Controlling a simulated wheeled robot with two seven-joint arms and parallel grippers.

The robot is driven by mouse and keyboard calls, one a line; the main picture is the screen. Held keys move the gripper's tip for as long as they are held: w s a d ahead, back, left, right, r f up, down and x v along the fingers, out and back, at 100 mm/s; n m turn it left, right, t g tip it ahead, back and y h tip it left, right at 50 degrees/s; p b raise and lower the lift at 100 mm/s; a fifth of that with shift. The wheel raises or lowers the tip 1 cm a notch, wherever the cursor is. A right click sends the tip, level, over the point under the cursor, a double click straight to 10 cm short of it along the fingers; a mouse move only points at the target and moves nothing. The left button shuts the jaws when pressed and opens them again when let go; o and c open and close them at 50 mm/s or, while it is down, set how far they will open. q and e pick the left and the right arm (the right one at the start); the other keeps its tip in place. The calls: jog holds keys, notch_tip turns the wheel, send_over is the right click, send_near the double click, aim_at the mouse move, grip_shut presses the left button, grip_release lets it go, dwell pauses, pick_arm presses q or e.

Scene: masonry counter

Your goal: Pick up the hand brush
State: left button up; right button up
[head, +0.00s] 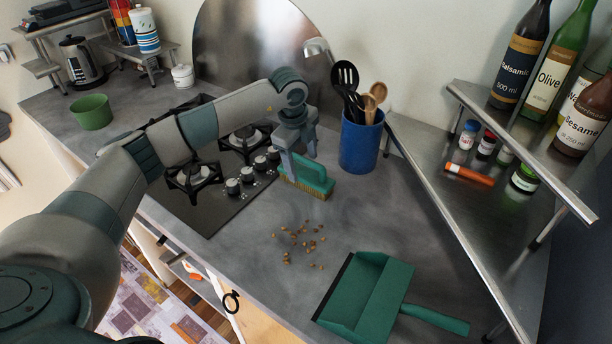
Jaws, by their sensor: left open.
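The hand brush (314,178) is green with tan bristles and stands on the grey counter between the stove and the blue utensil pot. My left gripper (301,167) is open and points down at the brush. Its fingers are at the brush's handle; one finger shows in front of the brush's left part. I cannot tell whether the fingers touch it. My right gripper does not show.
A blue pot (360,142) of utensils stands close behind the brush on the right. The gas stove (222,165) is to the left. Scattered crumbs (299,242) and a green dustpan (368,296) lie in front. A metal shelf (520,150) with bottles is at the right.

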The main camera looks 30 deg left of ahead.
aim_at(305, 173)
pick_arm(q)
jog(key=shift+w+f+p, duration=0.15)
jog(key=shift+f+p, duration=0.5)
jog(key=shift+p, duration=0.15)
jog(key=f, duration=0.1)
jog(key=f+p, duration=0.1)
jog(key=f, duration=0.1)
jog(key=shift+w+d+p, duration=0.15)
jog(key=shift+w+p, duration=0.15)
jog(key=shift+w+f, duration=0.1)
jog(key=shift+f, duration=0.3)
jog(key=c, duration=1.2)
jog(key=shift+c, duration=0.2)
jog(key=shift+r, duration=0.1)
